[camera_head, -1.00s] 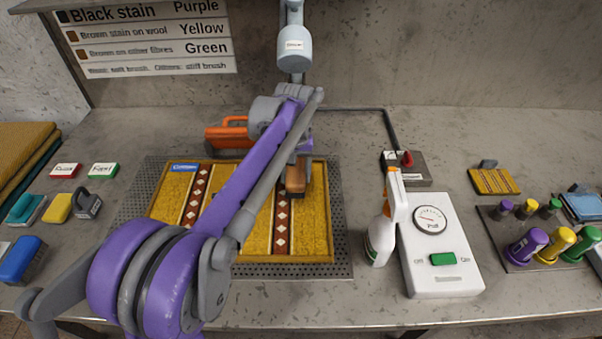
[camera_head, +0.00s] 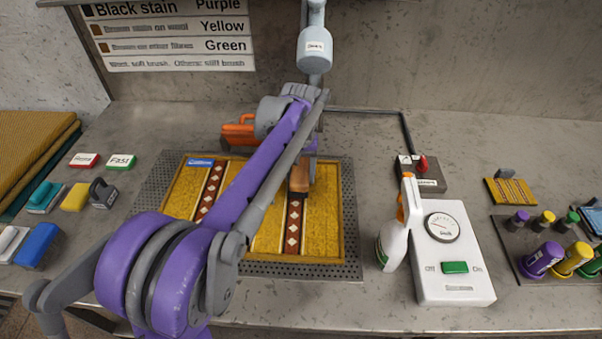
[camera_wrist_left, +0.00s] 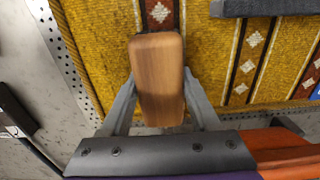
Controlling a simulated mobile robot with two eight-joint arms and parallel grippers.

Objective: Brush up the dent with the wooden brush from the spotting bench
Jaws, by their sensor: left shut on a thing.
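The wooden brush (camera_wrist_left: 158,82) is a brown block, held between the fingers of my left gripper (camera_wrist_left: 160,100) in the left wrist view. In the head view the brush (camera_head: 299,178) shows over the right part of the yellow rug (camera_head: 268,235), near a dark patterned stripe. The rug lies on a perforated grey plate (camera_head: 352,225). I cannot tell whether the bristles touch the pile. No dent can be made out; my left arm covers part of the rug. My right gripper is not in view.
An orange-handled tool (camera_head: 238,131) lies behind the rug. A white spray bottle (camera_head: 393,240) and a white gauge box (camera_head: 450,260) stand to the right. Coloured bottles (camera_head: 541,261) are at far right. Small blocks (camera_head: 75,196) and a blue brush (camera_head: 37,244) are at left.

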